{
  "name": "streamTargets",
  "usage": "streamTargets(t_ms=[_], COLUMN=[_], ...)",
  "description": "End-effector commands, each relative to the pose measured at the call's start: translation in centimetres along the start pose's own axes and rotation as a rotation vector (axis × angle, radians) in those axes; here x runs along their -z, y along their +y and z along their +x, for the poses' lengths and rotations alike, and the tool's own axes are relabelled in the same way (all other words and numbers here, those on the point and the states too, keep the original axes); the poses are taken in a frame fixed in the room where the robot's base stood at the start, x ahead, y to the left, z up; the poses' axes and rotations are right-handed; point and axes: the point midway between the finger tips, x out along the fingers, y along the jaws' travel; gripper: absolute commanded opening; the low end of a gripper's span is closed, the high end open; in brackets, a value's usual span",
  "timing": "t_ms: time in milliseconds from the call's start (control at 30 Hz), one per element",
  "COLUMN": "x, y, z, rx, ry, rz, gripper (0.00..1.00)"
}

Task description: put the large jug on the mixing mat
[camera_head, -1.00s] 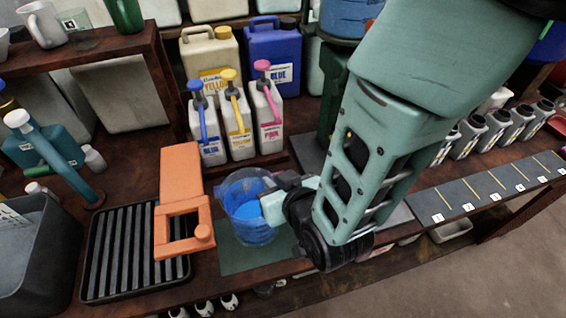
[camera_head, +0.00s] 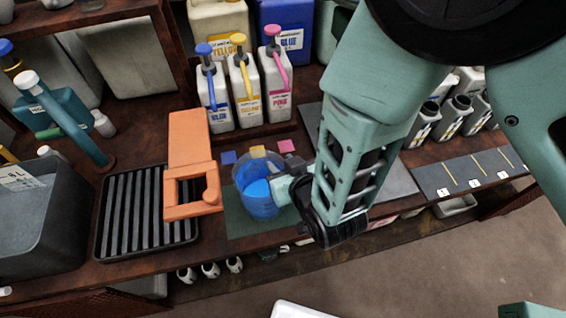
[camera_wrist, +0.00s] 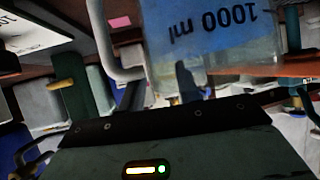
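The large jug (camera_head: 258,204), a clear vessel with blue contents, is over the dark green mixing mat (camera_head: 238,222) in the head view. I cannot tell whether its base touches the mat. My gripper (camera_head: 287,188) is at the jug's right side and looks shut on it; the fingertips are mostly hidden. In the wrist view the jug's blue "1000 ml" label (camera_wrist: 212,24) appears upside down, close in front of the gripper, with its pale handle (camera_wrist: 106,45) to the left.
An orange clamp-like stand (camera_head: 190,150) and a black ribbed tray (camera_head: 145,215) stand left of the jug. Blue, yellow and pink pump bottles (camera_head: 245,92) stand behind, with small coloured squares before them. A grey numbered strip (camera_head: 440,185) lies to the right.

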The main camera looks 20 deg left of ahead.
Motion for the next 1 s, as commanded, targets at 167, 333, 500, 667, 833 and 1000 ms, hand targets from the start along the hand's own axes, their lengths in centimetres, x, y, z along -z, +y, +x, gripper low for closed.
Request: streamTargets(t_ms=[167,333,500,667,833,1000], x=[0.0,0.1,0.0,0.0,0.0,0.5], y=[0.0,0.0,0.0,-0.1,-0.1,0.0], z=[0.0,-0.3,-2.6,-6.0,-9.2,-10.8], rx=[0.000,0.000,0.002,0.002,0.002,-0.001], ry=[0.000,-0.001,0.000,0.000,0.000,-0.003], rz=[0.000,0.000,-0.001,-0.001,-0.001,-0.002], gripper=[0.33,0.33,0.33,0.33,0.33,0.33])
